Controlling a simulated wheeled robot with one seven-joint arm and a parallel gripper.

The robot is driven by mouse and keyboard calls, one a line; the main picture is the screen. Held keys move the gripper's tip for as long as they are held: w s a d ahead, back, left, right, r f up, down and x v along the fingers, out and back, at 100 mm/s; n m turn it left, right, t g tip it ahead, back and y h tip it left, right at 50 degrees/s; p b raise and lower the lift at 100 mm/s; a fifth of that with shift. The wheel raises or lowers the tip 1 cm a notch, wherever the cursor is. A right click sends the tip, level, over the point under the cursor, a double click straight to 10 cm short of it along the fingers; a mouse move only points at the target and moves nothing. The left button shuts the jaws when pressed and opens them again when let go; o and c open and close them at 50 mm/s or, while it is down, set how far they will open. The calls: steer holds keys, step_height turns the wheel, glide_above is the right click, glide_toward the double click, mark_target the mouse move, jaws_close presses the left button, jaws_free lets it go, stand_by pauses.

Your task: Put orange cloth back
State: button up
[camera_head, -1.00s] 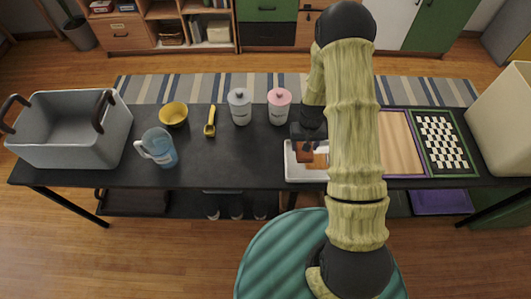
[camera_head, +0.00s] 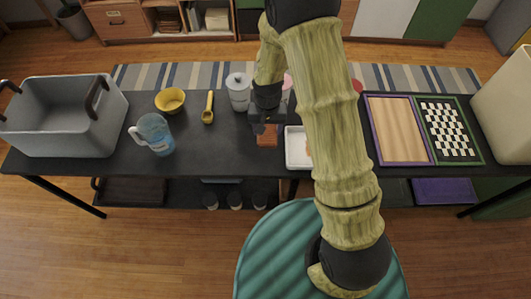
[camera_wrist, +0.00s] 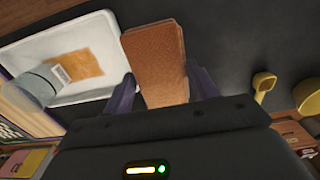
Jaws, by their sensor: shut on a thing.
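The orange cloth (camera_head: 267,141), a folded brown-orange slab, is held in my gripper (camera_head: 266,126) above the dark table, just left of the white tray (camera_head: 293,150). In the wrist view the cloth (camera_wrist: 155,60) sits between the two purple-grey fingers of my gripper (camera_wrist: 163,92), which is shut on it. The tray also shows in the wrist view (camera_wrist: 70,112). A flat orange patch (camera_wrist: 78,66) lies in it. My arm hides part of the tray in the head view.
A grey canister (camera_head: 239,92) stands close behind my gripper. A yellow scoop (camera_head: 208,108), yellow bowl (camera_head: 170,100), blue pitcher (camera_head: 154,134) and grey basket (camera_head: 60,135) are left. A grey cylinder (camera_wrist: 45,82) is at the tray. The table between pitcher and gripper is clear.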

mark_target(266, 138)
steer(key=shift+s+a+r, duration=0.1)
steer(key=shift+a+r, duration=0.05)
steer(key=shift+a, duration=0.15)
steer(key=shift+d+f+p, duration=0.1)
steer(key=shift+f+p, duration=0.4)
steer(key=shift+f, duration=2.45)
steer(key=shift+f, duration=0.1)
steer(key=shift+f, duration=0.35)
steer(key=shift+f+p, duration=0.3)
steer(key=shift+f, duration=1.3)
